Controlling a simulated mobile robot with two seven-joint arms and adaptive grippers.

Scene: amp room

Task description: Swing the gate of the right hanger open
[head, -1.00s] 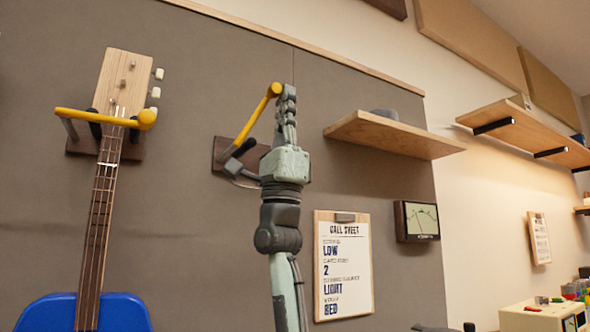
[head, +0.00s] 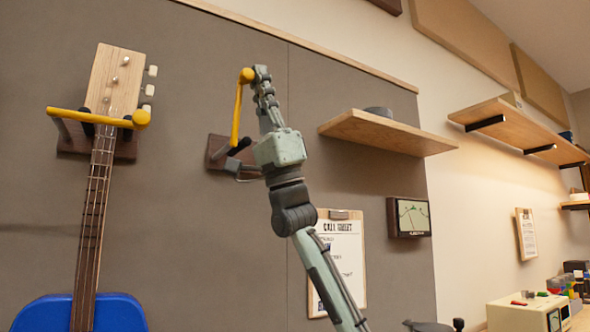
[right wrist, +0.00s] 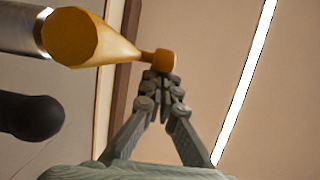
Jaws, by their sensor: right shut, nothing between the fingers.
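The right hanger (head: 218,152) is a dark wooden block on the grey wall panel, with a yellow gate bar (head: 237,112) that stands up from it, tilted slightly right, with a round knob at its upper end. My right gripper (head: 262,75) is shut and empty, its fingertips right beside the knob. In the right wrist view the gate (right wrist: 118,45) runs from the upper left to its knob, just behind the fingertips (right wrist: 160,78); I cannot tell if they touch. A dark hanger prong (right wrist: 28,115) shows at the left. My left gripper is not in view.
The left hanger (head: 70,140) holds a blue guitar (head: 85,310) behind its level yellow gate (head: 85,115). A wooden shelf (head: 385,133) juts out right of my right arm. A clipboard (head: 345,260) hangs behind the forearm, with a meter (head: 410,217) to its right.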

